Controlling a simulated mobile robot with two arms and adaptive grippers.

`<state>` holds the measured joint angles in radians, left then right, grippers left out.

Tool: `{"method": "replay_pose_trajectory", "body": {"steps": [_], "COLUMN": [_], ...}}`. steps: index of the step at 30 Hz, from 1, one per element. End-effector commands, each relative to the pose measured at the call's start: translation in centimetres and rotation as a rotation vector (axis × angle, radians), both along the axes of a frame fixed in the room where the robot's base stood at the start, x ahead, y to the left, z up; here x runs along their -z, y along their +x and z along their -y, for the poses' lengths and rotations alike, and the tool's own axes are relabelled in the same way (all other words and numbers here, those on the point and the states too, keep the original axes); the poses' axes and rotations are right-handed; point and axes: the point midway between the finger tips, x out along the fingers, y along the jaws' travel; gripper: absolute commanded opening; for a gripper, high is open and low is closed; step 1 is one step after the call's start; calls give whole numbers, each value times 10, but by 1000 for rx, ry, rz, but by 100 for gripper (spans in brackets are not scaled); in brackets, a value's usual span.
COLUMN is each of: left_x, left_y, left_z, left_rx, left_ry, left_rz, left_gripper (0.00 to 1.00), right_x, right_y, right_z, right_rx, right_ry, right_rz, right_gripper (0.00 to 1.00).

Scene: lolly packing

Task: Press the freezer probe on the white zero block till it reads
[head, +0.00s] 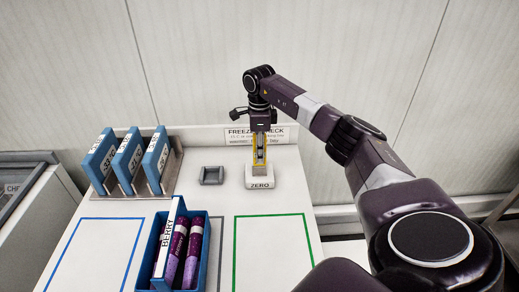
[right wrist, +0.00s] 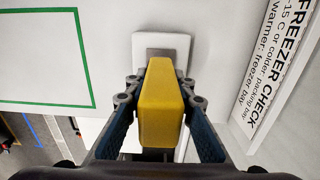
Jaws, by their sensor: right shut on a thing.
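The yellow freezer probe (right wrist: 160,105) is upright between the fingers of my right gripper (head: 260,144), which is shut on it. The right gripper also shows in the right wrist view (right wrist: 160,112), with a blue-padded finger on each side of the probe. The white zero block (head: 260,183), labelled ZERO, is directly below the probe. In the right wrist view its white top with a grey pad (right wrist: 172,41) shows behind the probe. I cannot tell whether the probe tip touches the pad. No reading is visible on the probe. My left gripper is not in view.
A small grey cradle (head: 211,176) stands empty left of the block. A FREEZER CHECK sign (head: 256,135) is behind. A blue BERRY box (head: 200,254) with purple lollies is in front. Blue cards in a rack (head: 168,178) stand at left. The green-outlined area (head: 270,252) is clear.

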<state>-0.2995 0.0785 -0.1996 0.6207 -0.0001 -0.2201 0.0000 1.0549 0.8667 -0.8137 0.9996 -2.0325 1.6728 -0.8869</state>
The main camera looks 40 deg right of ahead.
Motion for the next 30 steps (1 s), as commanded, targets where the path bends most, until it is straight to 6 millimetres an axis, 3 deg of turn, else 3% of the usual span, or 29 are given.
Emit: {"method": "replay_pose_trajectory", "body": {"steps": [5, 30], "left_x": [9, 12], "left_y": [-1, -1], "left_z": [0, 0], "left_rx": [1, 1], "left_ry": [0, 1], "left_rz": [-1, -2], "left_gripper": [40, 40], "right_x": [13, 18], "right_y": [1, 0], "right_z": [0, 0], "right_rx": [0, 0], "right_ry": [1, 0], "right_rz": [2, 1], "right_gripper": [0, 0]}}
